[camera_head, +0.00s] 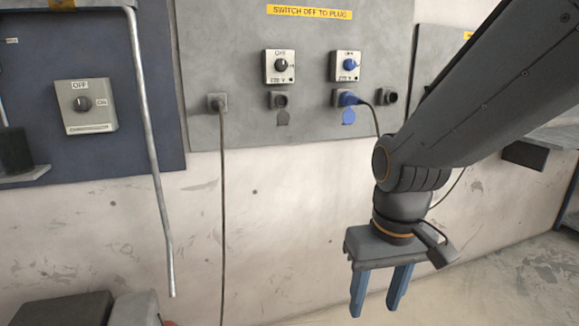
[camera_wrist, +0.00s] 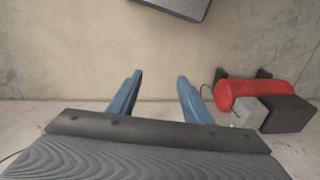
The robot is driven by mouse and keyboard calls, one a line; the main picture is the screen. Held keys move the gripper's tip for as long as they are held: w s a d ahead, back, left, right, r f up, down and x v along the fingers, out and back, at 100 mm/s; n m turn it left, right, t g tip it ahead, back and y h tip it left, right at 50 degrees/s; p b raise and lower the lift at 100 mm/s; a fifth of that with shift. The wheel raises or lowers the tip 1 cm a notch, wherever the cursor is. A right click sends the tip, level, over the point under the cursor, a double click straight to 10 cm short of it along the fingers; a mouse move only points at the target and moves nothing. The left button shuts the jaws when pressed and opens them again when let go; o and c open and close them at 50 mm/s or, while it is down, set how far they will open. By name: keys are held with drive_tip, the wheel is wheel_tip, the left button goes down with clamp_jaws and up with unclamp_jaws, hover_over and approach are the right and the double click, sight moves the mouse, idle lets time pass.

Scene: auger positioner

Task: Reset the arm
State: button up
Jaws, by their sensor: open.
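My gripper (camera_head: 379,290) hangs from my dark grey arm at the right of the head view, its blue fingers pointing down. The fingers are apart with nothing between them. In the wrist view my gripper (camera_wrist: 158,90) also shows open and empty, above bare floor. It touches nothing in either view.
A grey wall panel holds two switch boxes (camera_head: 280,67) (camera_head: 345,67), sockets and a blue plug (camera_head: 348,98). A red cylinder (camera_wrist: 252,93) lies beside grey boxes. Floor below the gripper is clear.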

drive_tip(key=s+g, duration=0.1)
drive_tip(key=s, duration=0.3)
drive_tip(key=d+r+m+p, duration=0.1)
drive_tip(key=d+r+p, duration=0.3)
drive_tip(key=p, duration=0.9)
drive_tip(key=shift+d+r+m, duration=0.35)
drive_tip(key=shift+r+m, duration=0.05)
drive_tip(key=shift+r, duration=0.55)
